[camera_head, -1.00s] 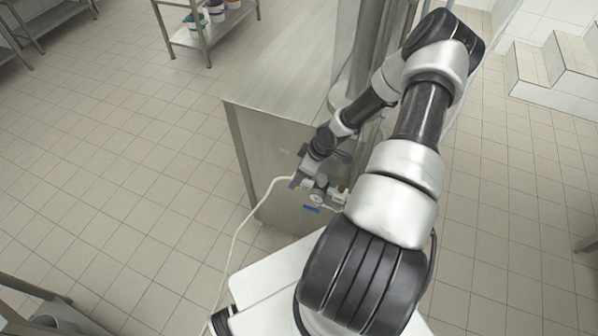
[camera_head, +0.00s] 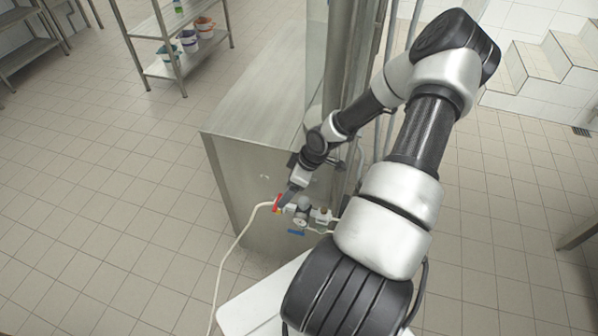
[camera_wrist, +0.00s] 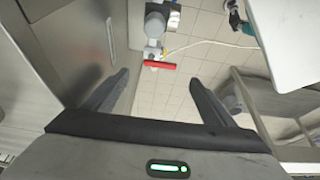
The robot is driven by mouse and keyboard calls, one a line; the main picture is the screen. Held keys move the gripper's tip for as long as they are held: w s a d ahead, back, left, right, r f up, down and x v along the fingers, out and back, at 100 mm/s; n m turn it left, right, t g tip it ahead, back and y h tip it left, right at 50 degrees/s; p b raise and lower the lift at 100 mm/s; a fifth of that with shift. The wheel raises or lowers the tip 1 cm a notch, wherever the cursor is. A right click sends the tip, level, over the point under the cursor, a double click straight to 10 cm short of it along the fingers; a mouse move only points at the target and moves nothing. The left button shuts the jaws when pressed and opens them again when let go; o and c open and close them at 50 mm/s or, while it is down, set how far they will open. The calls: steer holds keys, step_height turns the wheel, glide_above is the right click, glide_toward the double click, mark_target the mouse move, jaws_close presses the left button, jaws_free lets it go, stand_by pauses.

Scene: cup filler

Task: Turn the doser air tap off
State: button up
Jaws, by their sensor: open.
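A small air assembly is fixed at the lower end of the steel machine (camera_head: 225,180). It has a tap with a red handle (camera_head: 277,203), a round gauge (camera_head: 300,222) and a blue lever (camera_head: 296,232). In the wrist view the red handle (camera_wrist: 159,65) lies crosswise, beyond and between my fingertips. My gripper (camera_head: 286,198) is open and empty beside the red handle in the head view. Its two fingers show spread apart in the wrist view (camera_wrist: 160,78). Whether a finger touches the handle cannot be told.
A pale hose (camera_head: 235,245) runs from the tap down to the floor at left. A shelf with several small buckets (camera_head: 188,42) stands at the back. White tiled steps (camera_head: 540,75) are at the back right. The tiled floor left of the machine is clear.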

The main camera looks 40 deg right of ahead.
steer(key=v, duration=0.9)
steer(key=shift+r, duration=0.2)
steer(key=shift+s, duration=0.15)
